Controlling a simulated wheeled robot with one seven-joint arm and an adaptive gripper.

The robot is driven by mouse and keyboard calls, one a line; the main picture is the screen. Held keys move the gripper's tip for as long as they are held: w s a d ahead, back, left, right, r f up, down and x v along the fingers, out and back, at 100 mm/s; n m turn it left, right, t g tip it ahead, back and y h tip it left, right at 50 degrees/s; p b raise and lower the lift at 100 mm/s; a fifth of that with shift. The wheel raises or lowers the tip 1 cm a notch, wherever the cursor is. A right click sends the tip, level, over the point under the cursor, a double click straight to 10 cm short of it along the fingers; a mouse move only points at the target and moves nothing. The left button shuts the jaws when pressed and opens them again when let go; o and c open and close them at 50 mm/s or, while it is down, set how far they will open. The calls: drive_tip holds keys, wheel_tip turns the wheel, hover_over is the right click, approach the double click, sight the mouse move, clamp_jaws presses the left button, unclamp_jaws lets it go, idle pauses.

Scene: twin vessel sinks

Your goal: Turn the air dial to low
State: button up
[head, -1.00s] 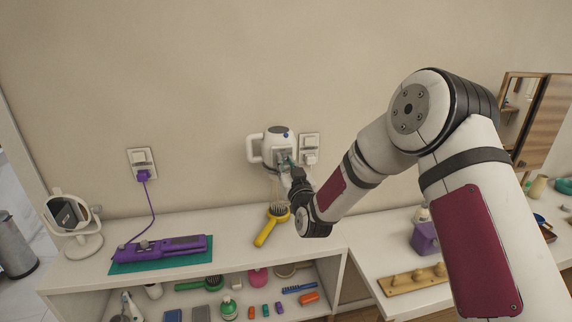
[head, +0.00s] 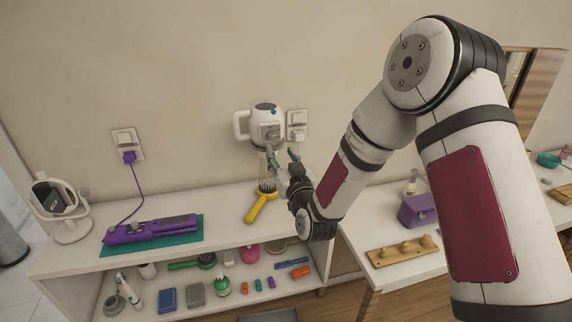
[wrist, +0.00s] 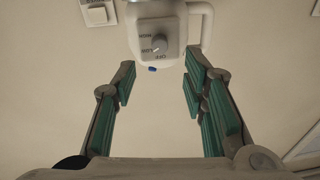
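The white wall-mounted dryer (head: 265,118) has a handle loop on its left in the head view. Its grey air dial (head: 270,133) faces outward there. In the wrist view the round dial (wrist: 160,45) is at top centre, with upside-down labels around it. A pale mark on the dial appears to point toward the LOW label. My gripper (head: 280,154) is just below and in front of the dryer. In the wrist view my gripper (wrist: 160,85) is open, its green-padded fingers wide apart with nothing between them, and it is clear of the dial.
A wall socket (head: 297,125) is close to the dryer's right. A yellow brush (head: 262,207) lies on the shelf top (head: 225,215) below. A purple straightener (head: 150,229) lies on a green mat at left.

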drive_tip(key=shift+v, duration=2.1)
drive_tip(key=s+d+r+g+h+b, duration=0.1)
drive_tip(key=s+d+r+g+h, duration=0.3)
drive_tip(key=s+d+r+g, duration=0.45)
drive_tip(key=s+d+r+m+g, duration=0.1)
drive_tip(key=s+d, duration=0.3)
drive_tip(key=s, duration=0.4)
drive_tip(key=s+d+r+m+g+h, duration=0.1)
drive_tip(key=s+d, duration=0.3)
drive_tip(key=s, duration=0.4)
drive_tip(key=s+d+r+m+g+h+b, duration=0.1)
drive_tip(key=s+d, duration=0.3)
drive_tip(key=s, duration=0.4)
drive_tip(key=shift+s+g, duration=0.35)
drive_tip(key=shift+g, duration=0.1)
